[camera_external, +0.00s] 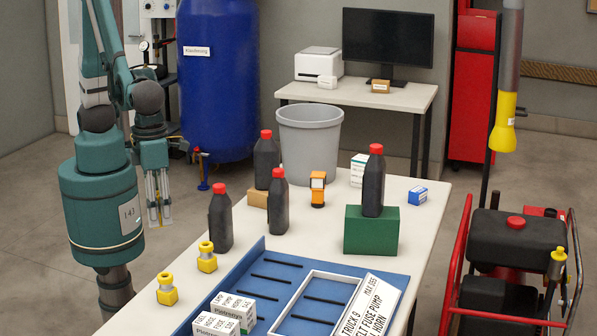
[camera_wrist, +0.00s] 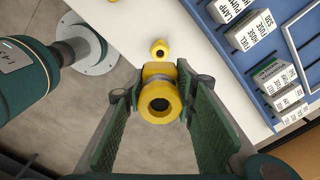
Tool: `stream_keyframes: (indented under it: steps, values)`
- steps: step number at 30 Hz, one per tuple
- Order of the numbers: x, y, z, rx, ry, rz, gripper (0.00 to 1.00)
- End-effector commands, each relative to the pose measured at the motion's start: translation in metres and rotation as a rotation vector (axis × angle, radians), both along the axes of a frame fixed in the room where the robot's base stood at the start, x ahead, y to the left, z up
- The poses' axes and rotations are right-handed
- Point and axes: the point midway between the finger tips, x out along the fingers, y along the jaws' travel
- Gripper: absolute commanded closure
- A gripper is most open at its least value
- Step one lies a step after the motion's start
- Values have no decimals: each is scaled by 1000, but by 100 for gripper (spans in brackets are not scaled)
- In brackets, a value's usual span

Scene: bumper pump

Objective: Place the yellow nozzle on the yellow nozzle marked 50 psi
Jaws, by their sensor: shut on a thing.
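My gripper (camera_external: 158,205) hangs off the table's left edge, fingers pointing down. In the wrist view its fingers (camera_wrist: 160,105) are shut on a yellow nozzle (camera_wrist: 160,100), a ring-ended piece with a dark hole, held over the floor. In the external view the fingers mostly hide it; only a little yellow shows at their tips. Two yellow nozzles stand upright on the table's near left: one nearer (camera_external: 167,290), one behind it (camera_external: 207,257). One table nozzle shows ahead of the held one in the wrist view (camera_wrist: 160,48). I cannot read any 50 psi marking.
Several red-capped black bottles (camera_external: 220,220) stand behind the nozzles. A blue tray (camera_external: 255,262) with white boxes (camera_external: 232,308) lies to their right. A green box (camera_external: 371,230) stands farther back. A red-framed machine (camera_external: 515,260) is right of the table.

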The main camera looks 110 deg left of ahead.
Motion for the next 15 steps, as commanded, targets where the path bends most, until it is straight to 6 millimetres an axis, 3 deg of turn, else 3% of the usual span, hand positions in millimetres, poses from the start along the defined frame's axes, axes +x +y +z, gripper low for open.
stream_keyframes:
  steps: [9, 15]
  values:
    - [-1, -3, -36, 0, 0, -4, 88]
    - [-1, -2, -48, 0, 0, -4, 88]
